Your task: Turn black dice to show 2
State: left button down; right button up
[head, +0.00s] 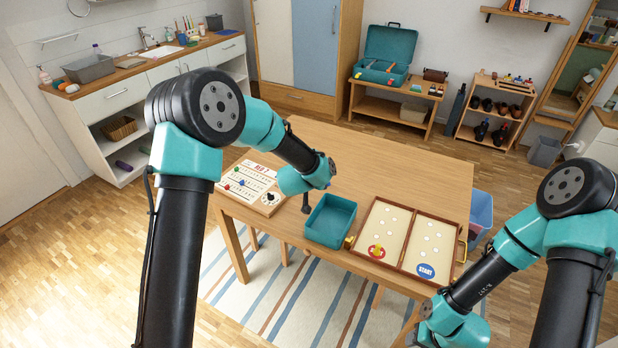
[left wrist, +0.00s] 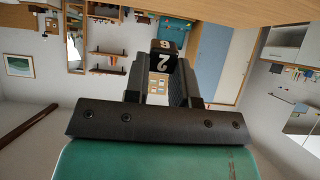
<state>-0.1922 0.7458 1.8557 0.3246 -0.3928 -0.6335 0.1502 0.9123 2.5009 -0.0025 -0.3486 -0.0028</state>
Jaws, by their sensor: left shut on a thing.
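The black dice (left wrist: 163,57) is between the two dark fingers of my left gripper (left wrist: 160,78) in the left wrist view. In the head view my left gripper (head: 306,206) is low over the near part of the table, between the game board and the teal tray; the dice cannot be made out clearly there. My right gripper (head: 413,338) is partly cut off at the bottom edge, and its opening cannot be seen.
The white game board (head: 262,205) lies left of my left gripper. The teal tray (head: 343,206) stands just right of it. An open wooden game case (head: 372,222) with a START circle lies further right. The back of the wooden table (head: 375,155) is clear.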

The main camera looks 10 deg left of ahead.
pick_arm(q)
jog(key=d+f+m+g, duration=0.1)
jog(key=m+g, duration=0.1)
jog(key=d+f+m+g+h, duration=0.1)
jog(key=d+f+g, duration=0.1)
jog(key=shift+w+d+m+h, duration=0.1)
jog(key=shift+w+m+h, duration=0.1)
jog(key=shift+m+h, duration=0.15)
jog(key=shift+f+g, duration=0.2)
jog(key=shift+g, duration=0.1)
jog(key=s+a+f+m+g+y, duration=0.3)
jog(key=a+m+g+y, duration=0.2)
jog(key=m, duration=0.9)
jog(key=a+y, duration=0.2)
jog(key=a, duration=0.2)
jog(key=shift+f+g, duration=0.3)
jog(key=shift+f, duration=0.1)
jog(key=shift+f, duration=0.15)
